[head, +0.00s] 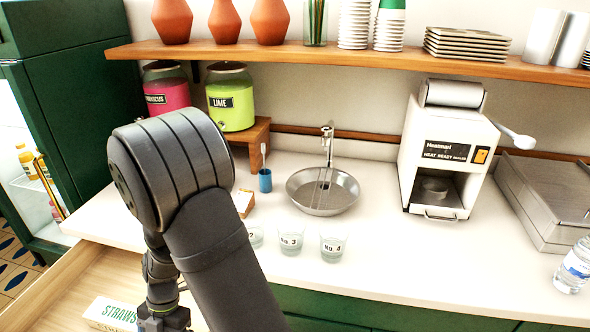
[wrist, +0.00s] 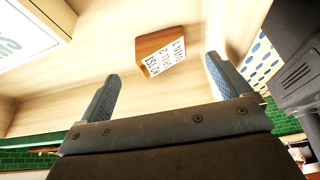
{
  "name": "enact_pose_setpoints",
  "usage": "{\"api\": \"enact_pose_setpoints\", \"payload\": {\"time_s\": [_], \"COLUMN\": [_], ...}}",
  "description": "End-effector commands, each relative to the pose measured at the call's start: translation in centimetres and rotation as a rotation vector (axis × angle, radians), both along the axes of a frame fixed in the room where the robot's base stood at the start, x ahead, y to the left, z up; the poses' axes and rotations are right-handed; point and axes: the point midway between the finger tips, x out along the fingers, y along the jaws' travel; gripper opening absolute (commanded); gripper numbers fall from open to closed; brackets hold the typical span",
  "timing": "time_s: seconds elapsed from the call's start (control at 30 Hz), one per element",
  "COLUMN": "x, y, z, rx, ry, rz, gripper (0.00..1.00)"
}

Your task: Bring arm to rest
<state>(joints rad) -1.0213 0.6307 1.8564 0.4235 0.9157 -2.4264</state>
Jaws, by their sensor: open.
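My arm fills the centre left of the head view, and my gripper (wrist: 162,68) shows best in the wrist view. Its two blue-grey fingers stand wide apart with nothing between them. In the head view only part of it shows, low over the open wooden drawer (head: 62,288). Beyond the fingertips in the wrist view, a small wooden block with a printed white face (wrist: 160,54) lies on pale wood, apart from the fingers. The box of straws (head: 112,314) lies in the drawer, and its corner also shows in the wrist view (wrist: 30,30).
Labelled glasses (head: 291,242) stand near the counter's front edge, close to my arm. Behind are a round metal sink (head: 322,192), a blue cup (head: 265,180) and drink dispensers (head: 231,98). A white machine (head: 445,150) and a water bottle (head: 574,266) stand right.

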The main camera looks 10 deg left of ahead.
Motion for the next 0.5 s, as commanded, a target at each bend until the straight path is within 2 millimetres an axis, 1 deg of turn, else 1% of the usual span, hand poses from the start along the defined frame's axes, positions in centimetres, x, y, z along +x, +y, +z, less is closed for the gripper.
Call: {"api": "enact_pose_setpoints", "payload": {"time_s": [0.03,0.1,0.43,0.47,0.5], "x": [-0.5,-1.0,-3.2,-3.3,-3.1], "y": [-0.1,-0.1,-0.1,-0.1,0.0], "z": [-1.0,-2.3,-7.7,-8.2,-7.2], "rx": [-0.004,-0.004,-0.004,-0.004,0.004], "ry": [0.002,0.002,0.001,0.000,-0.004], "rz": [0.002,0.001,0.001,0.000,-0.001], "gripper": [0.94,0.94,0.94,0.94,0.94]}}
